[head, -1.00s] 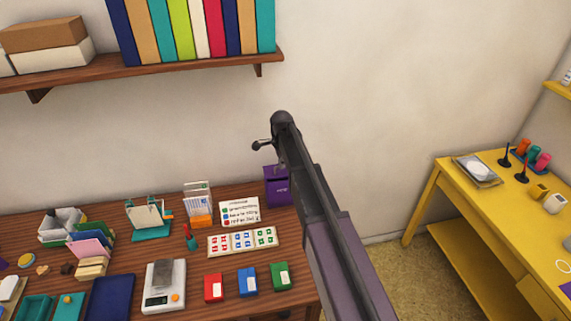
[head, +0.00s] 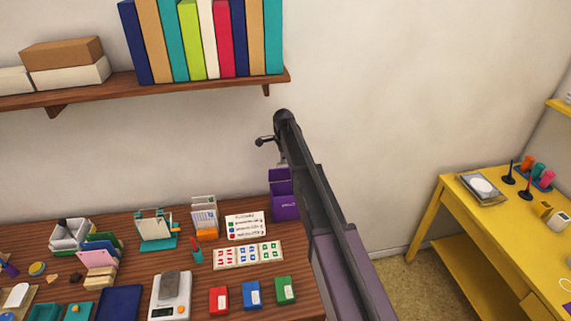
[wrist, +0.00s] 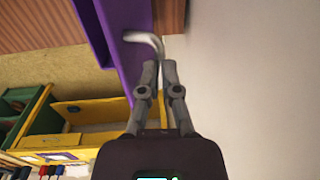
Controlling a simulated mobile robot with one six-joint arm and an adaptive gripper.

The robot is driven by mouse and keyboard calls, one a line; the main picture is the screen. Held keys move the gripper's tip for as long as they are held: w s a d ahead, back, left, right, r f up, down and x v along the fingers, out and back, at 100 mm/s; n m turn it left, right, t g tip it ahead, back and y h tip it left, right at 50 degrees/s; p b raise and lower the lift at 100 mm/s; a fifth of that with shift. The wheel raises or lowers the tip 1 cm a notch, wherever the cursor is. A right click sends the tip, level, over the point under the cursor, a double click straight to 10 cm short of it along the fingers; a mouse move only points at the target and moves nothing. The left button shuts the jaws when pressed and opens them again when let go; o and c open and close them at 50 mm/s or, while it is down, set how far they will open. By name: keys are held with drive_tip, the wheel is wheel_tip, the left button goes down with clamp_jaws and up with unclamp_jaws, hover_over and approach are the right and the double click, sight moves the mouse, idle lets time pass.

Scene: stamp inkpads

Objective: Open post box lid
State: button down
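The purple post box (head: 284,208) stands at the right back of the brown desk in the head view, partly behind my arm. Its lid (head: 279,176) looks tilted up from the box. In the wrist view the purple box (wrist: 92,28) is at the upper left, with the lid panel (wrist: 128,57) beside my fingers. A pale curved handle (wrist: 143,38) runs from the lid to my fingertips. My gripper (wrist: 160,63) has its fingers nearly together, apparently closed on the end of this handle. In the head view my arm hides most of the gripper.
A card with coloured lines (head: 244,227) and a stamp sheet (head: 248,255) lie left of the box. A wall shelf (head: 190,86) with books is above the desk. A yellow table (head: 455,205) stands at the right, with open floor between.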

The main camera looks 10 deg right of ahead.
drive_tip(key=c, duration=1.4)
unclamp_jaws()
drive_tip(key=w+f, duration=0.2)
drive_tip(key=shift+w+b, duration=0.4)
drive_tip(key=c, duration=1)
unclamp_jaws()
drive_tip(key=shift+f, duration=0.1)
drive_tip(key=shift+o, duration=0.7)
drive_tip(key=shift+s, duration=0.15)
drive_tip(key=shift+a+r, duration=0.15)
drive_tip(key=shift+r, duration=0.05)
drive_tip(key=shift+o, duration=0.3)
drive_tip(key=shift+w, duration=0.2)
